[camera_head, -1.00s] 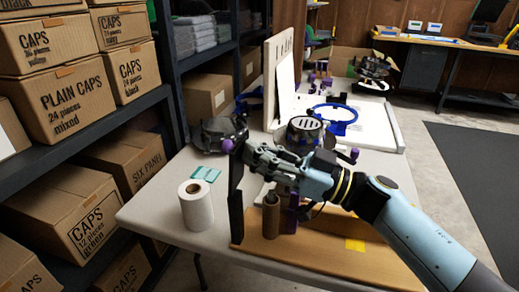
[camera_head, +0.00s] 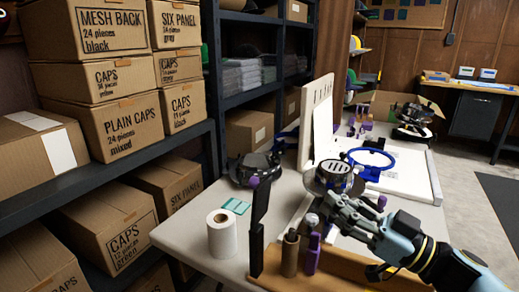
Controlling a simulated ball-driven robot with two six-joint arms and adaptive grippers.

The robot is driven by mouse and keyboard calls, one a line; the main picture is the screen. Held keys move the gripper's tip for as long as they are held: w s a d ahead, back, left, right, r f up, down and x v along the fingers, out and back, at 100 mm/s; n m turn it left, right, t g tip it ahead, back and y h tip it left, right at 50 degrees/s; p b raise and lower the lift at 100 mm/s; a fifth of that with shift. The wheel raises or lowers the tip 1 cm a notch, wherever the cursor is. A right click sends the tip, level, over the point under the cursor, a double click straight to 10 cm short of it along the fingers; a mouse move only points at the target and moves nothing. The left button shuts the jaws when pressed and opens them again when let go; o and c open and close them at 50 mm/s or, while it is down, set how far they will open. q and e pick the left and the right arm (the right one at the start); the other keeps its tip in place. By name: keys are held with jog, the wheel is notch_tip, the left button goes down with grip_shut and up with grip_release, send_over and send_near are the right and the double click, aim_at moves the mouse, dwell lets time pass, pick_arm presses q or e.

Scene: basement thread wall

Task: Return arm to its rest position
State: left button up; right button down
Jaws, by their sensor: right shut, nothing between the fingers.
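My right arm comes in from the lower right. Its gripper (camera_head: 328,206) is shut and empty, above the table just right of the brown and purple upright pieces. It partly covers the board and items behind it. My left gripper is not in view.
The white table (camera_head: 190,240) holds a white roll (camera_head: 222,234), a teal pad (camera_head: 236,206), a dark upright holder (camera_head: 259,225), a brown cylinder (camera_head: 290,254), a purple piece (camera_head: 312,255) and a tan board (camera_head: 345,272). A blue hoop (camera_head: 371,164) lies farther back. Shelves with cap boxes (camera_head: 118,127) stand left.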

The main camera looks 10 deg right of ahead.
jog(key=w+d+r+m+t+h, duration=0.2)
jog(key=d+m+t+h, duration=0.45)
jog(key=h, duration=0.45)
jog(key=s+d+f+m+g+h, duration=0.5)
jog(key=s+d+g+h, duration=0.1)
jog(key=d+h, duration=0.15)
jog(key=s+a+f+n+g+y, duration=0.1)
jog(key=s+a+f+g, duration=0.15)
jog(key=s, duration=0.45)
jog(key=s+a+f+n+g, duration=0.1)
jog(key=s+g, duration=0.3)
jog(key=s, duration=0.3)
jog(key=s+a+f+g+y, duration=0.1)
jog(key=s+f+g, duration=0.1)
jog(key=s+g, duration=0.35)
jog(key=s+d+f, duration=0.1)
jog(key=s+f, duration=0.2)
jog(key=f, duration=1.1)
jog(key=s+d+f, duration=0.1)
jog(key=s+f, duration=0.2)
jog(key=f, duration=1)
jog(key=s+d+f+g, duration=0.1)
jog(key=s+f, duration=1.3)
jog(key=s, duration=0.3)
jog(key=shift+s+f, duration=0.25)
jog(key=shift+s, duration=0.05)
